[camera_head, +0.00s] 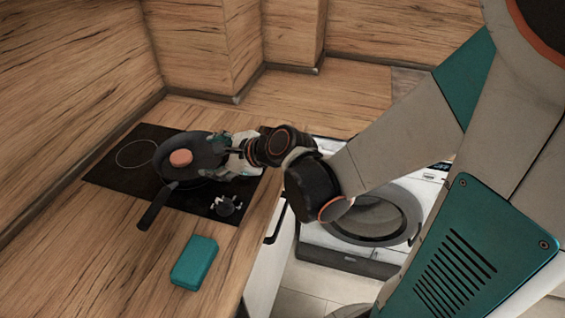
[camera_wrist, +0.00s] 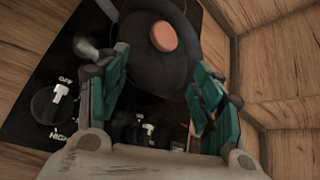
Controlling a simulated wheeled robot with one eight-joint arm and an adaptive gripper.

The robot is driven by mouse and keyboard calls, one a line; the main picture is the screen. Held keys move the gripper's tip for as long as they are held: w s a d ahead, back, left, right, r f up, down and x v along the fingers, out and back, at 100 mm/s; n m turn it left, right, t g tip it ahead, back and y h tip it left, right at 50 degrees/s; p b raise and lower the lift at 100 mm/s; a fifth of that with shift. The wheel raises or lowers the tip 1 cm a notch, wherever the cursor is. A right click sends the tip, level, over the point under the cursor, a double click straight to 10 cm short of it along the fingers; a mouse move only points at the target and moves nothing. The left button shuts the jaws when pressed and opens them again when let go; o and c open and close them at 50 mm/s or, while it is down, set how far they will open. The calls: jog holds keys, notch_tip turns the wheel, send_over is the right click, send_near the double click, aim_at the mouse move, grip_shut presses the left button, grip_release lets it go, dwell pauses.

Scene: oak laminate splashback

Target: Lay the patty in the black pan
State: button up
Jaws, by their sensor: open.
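The patty (camera_head: 181,158) is a round reddish-brown disc lying inside the black pan (camera_head: 206,160), towards its left side in the head view. The pan sits on the dark hob, and its handle (camera_head: 157,206) points to the front left. In the wrist view the patty (camera_wrist: 163,36) rests on the dark floor of the pan (camera_wrist: 145,65), apart from my fingers. My gripper (camera_head: 233,148) is at the right side of the pan. In the wrist view my gripper (camera_wrist: 160,88) has its teal-padded fingers spread wide with nothing between them.
The black hob (camera_head: 108,173) has a knob (camera_head: 226,205) near its front right corner; knobs also show in the wrist view (camera_wrist: 58,103). A teal box (camera_head: 195,262) lies on the wooden counter (camera_head: 100,270). A washing machine (camera_head: 375,215) stands at right. Wooden walls enclose the back.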

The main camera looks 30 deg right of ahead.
jog(key=s+d+r+n+g+h, duration=0.1)
jog(key=s+d+r+n+h, duration=0.1)
jog(key=s+n, duration=0.6)
jog(key=s+d+r+n+g+h, duration=0.2)
jog(key=s+d+n, duration=0.4)
jog(key=n, duration=0.8)
jog(key=s+r+h, duration=0.1)
jog(key=s, duration=0.2)
jog(key=shift+s+r+n+h, duration=0.15)
jog(key=shift+s+n+h, duration=0.1)
jog(key=shift+n+h, duration=0.15)
jog(key=shift+d, duration=0.1)
